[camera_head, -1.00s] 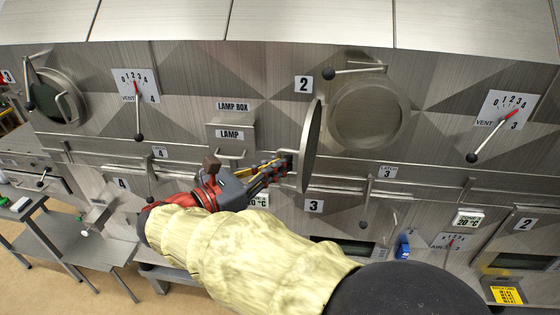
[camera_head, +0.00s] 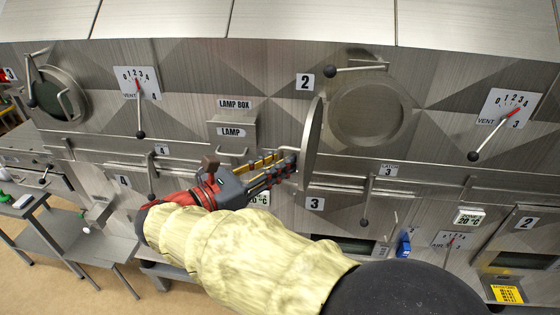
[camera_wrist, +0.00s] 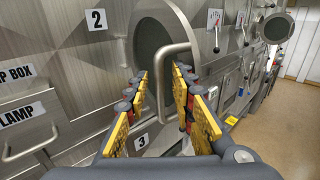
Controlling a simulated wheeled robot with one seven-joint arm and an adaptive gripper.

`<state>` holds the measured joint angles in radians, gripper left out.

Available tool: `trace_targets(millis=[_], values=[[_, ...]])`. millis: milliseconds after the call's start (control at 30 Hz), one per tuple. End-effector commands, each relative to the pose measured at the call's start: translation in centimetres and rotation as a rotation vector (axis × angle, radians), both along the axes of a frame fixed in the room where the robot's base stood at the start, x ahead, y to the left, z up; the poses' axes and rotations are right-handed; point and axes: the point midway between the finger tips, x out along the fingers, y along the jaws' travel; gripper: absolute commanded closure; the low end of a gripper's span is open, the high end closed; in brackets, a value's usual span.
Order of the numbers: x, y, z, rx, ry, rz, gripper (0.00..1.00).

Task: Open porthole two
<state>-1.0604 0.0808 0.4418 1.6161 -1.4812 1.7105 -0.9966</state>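The number 2 plate (camera_head: 305,83) is beside porthole two's round recess (camera_head: 367,108). Its round lid (camera_head: 313,140) is swung out to the left and seen nearly edge-on; it also shows in the wrist view (camera_wrist: 152,45). The lid's bent metal handle (camera_wrist: 164,75) lies between my fingers in the wrist view. My gripper (camera_head: 285,165) is at the handle side of the lid. It also shows in the wrist view (camera_wrist: 160,90), its yellow-padded fingers apart, with visible gaps on both sides of the handle.
A latch lever (camera_head: 345,70) with a black knob is above the recess. The lamp box (camera_head: 232,130) is left of the lid. A horizontal rail (camera_head: 430,190) and lever (camera_head: 366,208) are below. Open floor (camera_wrist: 250,145) shows at the right in the wrist view.

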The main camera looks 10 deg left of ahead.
Motion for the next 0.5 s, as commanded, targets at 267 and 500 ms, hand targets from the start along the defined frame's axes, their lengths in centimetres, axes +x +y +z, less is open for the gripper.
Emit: trace_targets(millis=[267,500], values=[[-3.9,3.3,-0.1,-0.001,0.001,0.006,0.75],[-7.3,6.0,-0.1,0.0,0.001,0.003,0.75]])
